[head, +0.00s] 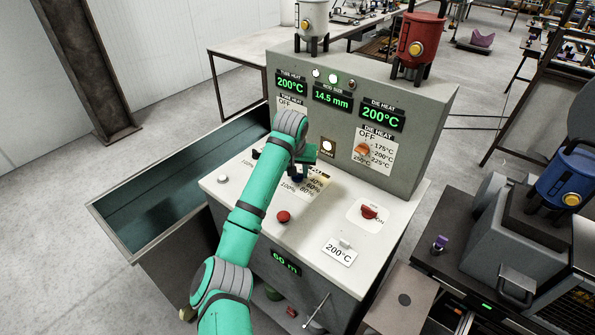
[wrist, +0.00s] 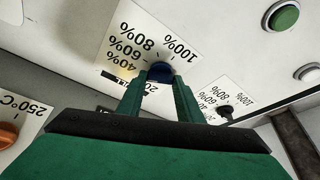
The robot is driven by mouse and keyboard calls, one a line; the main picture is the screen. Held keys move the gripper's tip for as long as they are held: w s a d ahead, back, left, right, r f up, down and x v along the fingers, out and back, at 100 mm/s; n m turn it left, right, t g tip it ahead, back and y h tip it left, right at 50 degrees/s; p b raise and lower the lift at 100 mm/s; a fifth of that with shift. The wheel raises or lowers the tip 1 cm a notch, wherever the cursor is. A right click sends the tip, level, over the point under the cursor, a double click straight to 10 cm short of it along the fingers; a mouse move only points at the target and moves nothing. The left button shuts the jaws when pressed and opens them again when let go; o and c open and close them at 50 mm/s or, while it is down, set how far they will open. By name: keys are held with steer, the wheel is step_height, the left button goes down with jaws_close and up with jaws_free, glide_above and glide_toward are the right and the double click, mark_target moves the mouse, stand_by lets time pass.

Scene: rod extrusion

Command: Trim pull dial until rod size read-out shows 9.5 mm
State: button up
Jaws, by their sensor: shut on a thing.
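The pull dial (wrist: 160,72) is a blue knob on a white label (wrist: 138,40) marked in percent up to 100%, on the sloping white panel. In the wrist view my gripper (wrist: 161,88) is shut on it, one green finger on each side. The dial's pointer is too hidden to read. In the head view the dial (head: 297,178) is mostly covered by my gripper (head: 301,164), and its label shows to the right. The rod size read-out (head: 332,100) on the upright panel shows 14.5 mm in green.
A black percent dial (wrist: 226,112) sits beside the blue one. An orange die heat knob (head: 362,150), a red button (head: 283,216) and a red switch (head: 369,212) are nearby. The die heat read-out (head: 381,117) shows 200°C. A long water trough (head: 150,215) stands left.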

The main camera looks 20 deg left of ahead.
steer(key=m, duration=0.2)
steer(key=m+h, duration=0.2)
steer(key=m, duration=0.1)
steer(key=shift+a+m, duration=0.25)
steer(key=shift+m, duration=0.05)
stand_by(0.4)
steer(key=o, duration=1.1)
steer(key=v, duration=1)
steer(key=shift+a+r, duration=0.1)
steer(key=shift+r, duration=0.3)
steer(key=shift+s, duration=0.15)
